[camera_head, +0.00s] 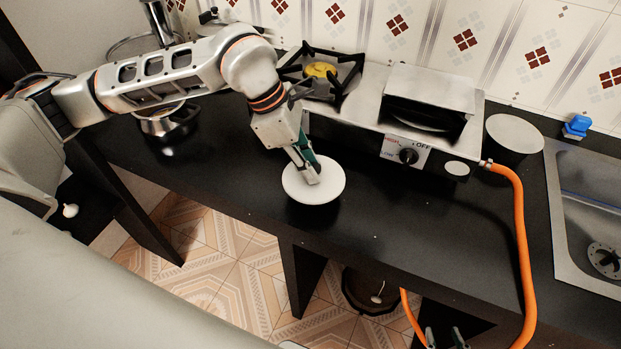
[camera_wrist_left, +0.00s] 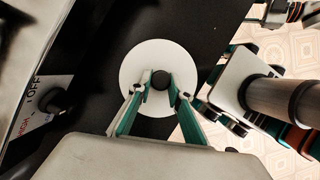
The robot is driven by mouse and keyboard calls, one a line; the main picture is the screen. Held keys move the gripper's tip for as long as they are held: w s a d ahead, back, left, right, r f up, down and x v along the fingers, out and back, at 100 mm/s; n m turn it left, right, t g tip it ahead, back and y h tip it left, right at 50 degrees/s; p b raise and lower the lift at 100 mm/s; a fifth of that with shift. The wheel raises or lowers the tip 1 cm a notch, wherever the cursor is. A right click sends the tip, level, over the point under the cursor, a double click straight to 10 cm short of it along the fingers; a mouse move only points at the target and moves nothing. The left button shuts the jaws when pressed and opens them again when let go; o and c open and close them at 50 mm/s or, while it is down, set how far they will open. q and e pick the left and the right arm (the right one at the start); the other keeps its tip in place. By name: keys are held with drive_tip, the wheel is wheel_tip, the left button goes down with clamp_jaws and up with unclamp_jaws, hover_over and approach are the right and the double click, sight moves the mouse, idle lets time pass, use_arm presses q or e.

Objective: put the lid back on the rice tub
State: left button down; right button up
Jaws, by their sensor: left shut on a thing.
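The white round lid (camera_head: 328,189) is in my left gripper (camera_head: 311,177), over the counter near its front edge. The left wrist view shows the lid (camera_wrist_left: 145,62) with its dark knob (camera_wrist_left: 160,80) between the two fingertips, which are shut on it. A dark round tub with a pale top (camera_head: 513,134), which looks like the rice tub, stands right of the stove, well away from the lid. My right gripper (camera_head: 445,338) is at the bottom edge, its fingers apart; it also shows in the left wrist view (camera_wrist_left: 212,95).
The gas stove (camera_head: 408,157) stands at the back, with a burner (camera_head: 320,70) and a metal cover (camera_head: 432,90). An orange hose (camera_head: 520,230) runs down over the counter between stove and sink (camera_head: 575,225). A metal pot (camera_head: 167,122) is behind my left arm.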

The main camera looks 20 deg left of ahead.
use_arm(q)
wheel_tip(320, 180, down, 4)
drive_tip(key=shift+f, duration=0.2)
drive_tip(key=c, duration=1.8)
unclamp_jaws()
drive_tip(key=shift+c, duration=0.2)
